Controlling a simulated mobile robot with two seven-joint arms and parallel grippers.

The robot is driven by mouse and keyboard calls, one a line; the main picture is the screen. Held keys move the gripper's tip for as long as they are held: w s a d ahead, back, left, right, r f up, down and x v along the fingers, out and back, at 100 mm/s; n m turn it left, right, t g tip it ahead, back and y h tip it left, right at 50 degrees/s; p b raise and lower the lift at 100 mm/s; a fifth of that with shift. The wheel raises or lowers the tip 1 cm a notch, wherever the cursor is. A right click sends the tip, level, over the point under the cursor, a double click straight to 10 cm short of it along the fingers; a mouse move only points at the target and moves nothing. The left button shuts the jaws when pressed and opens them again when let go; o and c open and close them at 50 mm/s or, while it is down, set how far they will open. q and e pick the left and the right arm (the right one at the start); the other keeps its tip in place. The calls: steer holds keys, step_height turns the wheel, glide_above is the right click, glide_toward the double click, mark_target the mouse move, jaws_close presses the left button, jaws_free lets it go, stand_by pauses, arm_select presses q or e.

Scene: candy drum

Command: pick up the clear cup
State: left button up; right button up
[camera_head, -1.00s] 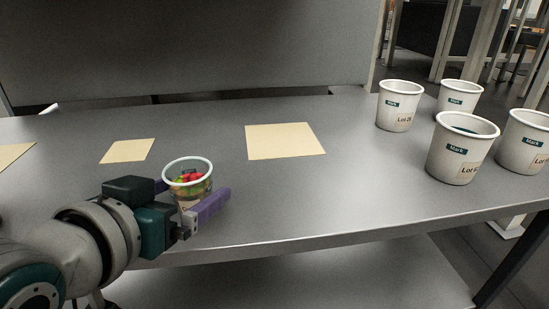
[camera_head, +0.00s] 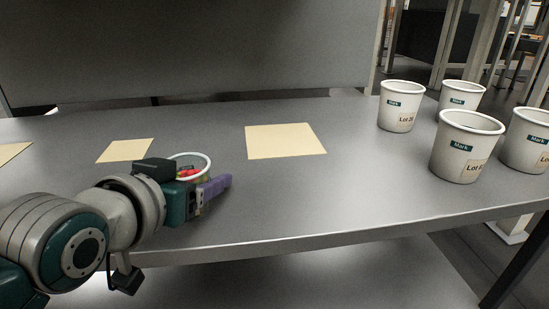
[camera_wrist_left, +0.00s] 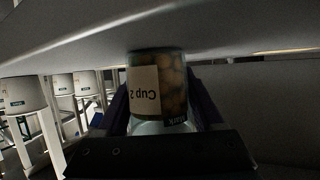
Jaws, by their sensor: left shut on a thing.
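The clear cup (camera_head: 191,160) has a white rim and holds red and green candies. In the head view it stands near the table's front left, mostly hidden behind my left gripper (camera_head: 203,184). In the left wrist view the cup (camera_wrist_left: 172,85) sits between the two purple fingers, with a label reading "Cup 2" that appears upside down. My left gripper (camera_wrist_left: 158,105) is shut on the cup, one finger on each side. Whether the cup's base touches the table is hard to tell. My right gripper is not in view.
Several white labelled buckets (camera_head: 466,146) stand at the table's right end. Flat beige squares lie on the grey table (camera_head: 330,190): one in the middle (camera_head: 284,140), one left of it (camera_head: 126,150), and one at the left edge (camera_head: 12,151). The table centre is otherwise clear.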

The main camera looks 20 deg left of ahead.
arm_select(q)
steer(key=c, duration=0.8)
